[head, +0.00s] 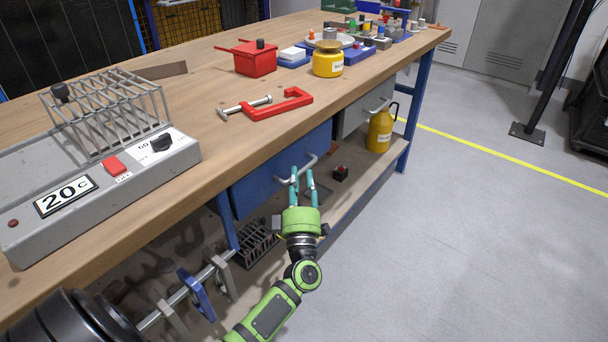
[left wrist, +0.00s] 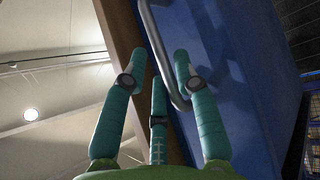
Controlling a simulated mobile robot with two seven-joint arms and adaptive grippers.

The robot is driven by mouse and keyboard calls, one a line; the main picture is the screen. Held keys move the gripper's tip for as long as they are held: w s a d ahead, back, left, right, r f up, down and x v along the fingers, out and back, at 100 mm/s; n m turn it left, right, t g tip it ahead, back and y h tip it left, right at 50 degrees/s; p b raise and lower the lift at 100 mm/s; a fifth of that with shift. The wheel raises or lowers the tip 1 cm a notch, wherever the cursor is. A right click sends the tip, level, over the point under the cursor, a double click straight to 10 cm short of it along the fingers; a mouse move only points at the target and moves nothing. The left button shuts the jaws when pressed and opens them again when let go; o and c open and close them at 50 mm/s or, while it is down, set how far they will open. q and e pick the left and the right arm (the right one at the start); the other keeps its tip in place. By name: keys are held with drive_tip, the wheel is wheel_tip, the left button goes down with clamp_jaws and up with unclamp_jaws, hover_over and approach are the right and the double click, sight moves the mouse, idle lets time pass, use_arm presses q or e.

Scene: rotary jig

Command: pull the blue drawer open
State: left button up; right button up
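The blue drawer (head: 265,178) sits under the wooden bench top, its front about flush with the bench side, and it looks closed. Its grey bar handle (head: 311,161) is on the front. My left gripper (head: 302,178) is at the handle, teal fingers pointing at the drawer. In the left wrist view the fingers (left wrist: 159,65) are spread apart, with the handle (left wrist: 160,50) passing between them and the blue front (left wrist: 235,70) behind. I see no firm grip; whether any finger touches the bar cannot be told. My right gripper is not in view.
A grey drawer (head: 355,119) is to the right of the blue one. A yellow jug (head: 381,132) stands on the lower shelf (head: 358,178). A red clamp (head: 285,105) lies on the bench top. The floor (head: 460,240) to the right is clear.

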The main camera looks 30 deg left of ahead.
use_arm(q)
drive_tip(key=shift+x, duration=1.3)
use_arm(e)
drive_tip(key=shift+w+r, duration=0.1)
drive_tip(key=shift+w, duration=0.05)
use_arm(q)
drive_tip(key=shift+d, duration=0.1)
clamp_jaws()
drive_tip(key=shift+f, duration=0.1)
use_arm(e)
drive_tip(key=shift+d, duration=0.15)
